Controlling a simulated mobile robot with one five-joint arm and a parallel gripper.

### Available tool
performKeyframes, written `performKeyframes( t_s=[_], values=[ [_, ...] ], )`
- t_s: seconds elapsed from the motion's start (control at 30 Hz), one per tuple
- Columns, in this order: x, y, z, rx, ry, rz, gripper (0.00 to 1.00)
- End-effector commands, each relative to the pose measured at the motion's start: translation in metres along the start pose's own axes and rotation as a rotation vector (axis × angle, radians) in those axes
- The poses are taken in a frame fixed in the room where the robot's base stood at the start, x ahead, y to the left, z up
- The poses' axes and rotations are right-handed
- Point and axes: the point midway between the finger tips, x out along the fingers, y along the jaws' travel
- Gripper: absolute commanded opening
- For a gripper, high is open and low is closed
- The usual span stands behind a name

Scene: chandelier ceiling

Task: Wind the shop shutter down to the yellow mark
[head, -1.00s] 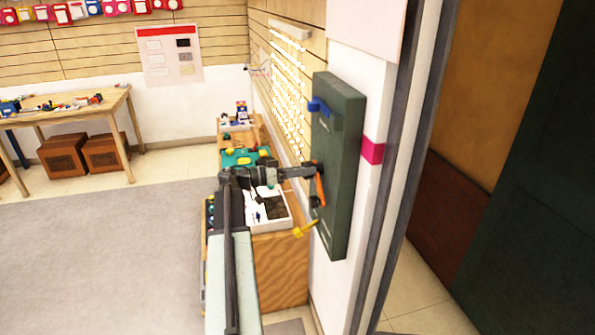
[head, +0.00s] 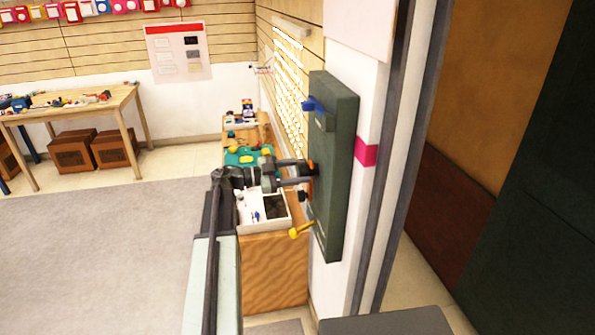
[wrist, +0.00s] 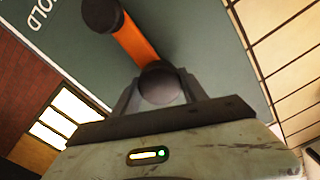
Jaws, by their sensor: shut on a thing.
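A dark green box (head: 337,165) is fixed to the wall at right of centre in the head view. It carries a crank with an orange arm (wrist: 135,42). In the wrist view, one dark round end (wrist: 102,15) of the crank is at the upper left. My gripper (head: 303,172) is at the box's left face, shut on the dark crank knob (wrist: 160,80) at the other end. Most of the crank is hidden in the head view. I cannot clearly make out the shutter or a yellow mark on it.
A blue lever (head: 316,106) and a yellow lever (head: 301,229) stick out from the box. A wooden counter with a white tray (head: 262,222) stands below my arm. A magenta band (head: 365,151) marks the white post. Grey floor (head: 120,260) lies open at left.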

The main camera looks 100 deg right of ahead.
Motion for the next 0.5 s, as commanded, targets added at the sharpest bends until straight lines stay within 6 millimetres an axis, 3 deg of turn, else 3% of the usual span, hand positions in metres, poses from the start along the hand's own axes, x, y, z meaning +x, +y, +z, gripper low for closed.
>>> performKeyframes(
  t_s=[0.5],
  values=[
    [0.0027,0.0009,0.0011,0.487,0.000,0.006,0.00]
  ],
)
